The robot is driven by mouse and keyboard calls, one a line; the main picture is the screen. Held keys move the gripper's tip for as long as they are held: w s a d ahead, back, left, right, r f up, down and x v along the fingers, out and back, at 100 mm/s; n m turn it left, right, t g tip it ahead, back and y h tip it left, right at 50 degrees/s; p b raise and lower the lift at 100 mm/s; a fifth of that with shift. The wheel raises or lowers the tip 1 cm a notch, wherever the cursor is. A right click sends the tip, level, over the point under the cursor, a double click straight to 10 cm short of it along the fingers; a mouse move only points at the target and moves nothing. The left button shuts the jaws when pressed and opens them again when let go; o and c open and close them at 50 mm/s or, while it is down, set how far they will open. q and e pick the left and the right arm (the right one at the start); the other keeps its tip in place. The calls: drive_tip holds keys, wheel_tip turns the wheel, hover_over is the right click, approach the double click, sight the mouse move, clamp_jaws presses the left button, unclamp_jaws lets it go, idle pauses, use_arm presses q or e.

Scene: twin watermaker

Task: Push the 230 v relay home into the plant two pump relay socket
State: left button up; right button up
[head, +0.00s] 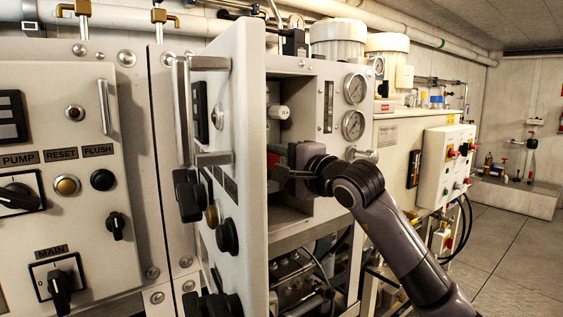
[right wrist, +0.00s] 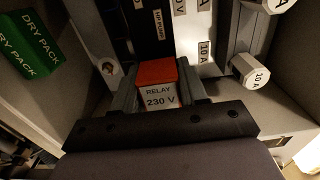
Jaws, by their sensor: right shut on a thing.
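The 230 V relay (right wrist: 158,93) shows in the right wrist view as an orange-red block with a white face lettered RELAY 230 V. My right gripper (right wrist: 158,82) is shut on it, one grey finger on each side. The relay's far end is against or close to a dark strip (right wrist: 150,42) with an HP PUMP label. The socket is hidden behind the relay, so I cannot tell how deep it sits. In the head view my right arm reaches into the open cabinet (head: 320,208), and the gripper's tips are partly hidden by the door. My left gripper is not in view.
The open cabinet door (head: 250,130) stands close on the left of my right gripper. White 10 A fuse holders (right wrist: 250,72) are right of the relay, and a green dry pack (right wrist: 30,45) is at the left. Pressure gauges (head: 353,125) are on the panel beside my arm.

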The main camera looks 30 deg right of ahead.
drive_tip(key=shift+w, duration=0.4)
drive_tip(key=o, duration=1.2)
drive_tip(key=s+b, duration=0.2)
drive_tip(key=s, duration=0.5)
drive_tip(key=shift+d, duration=0.25)
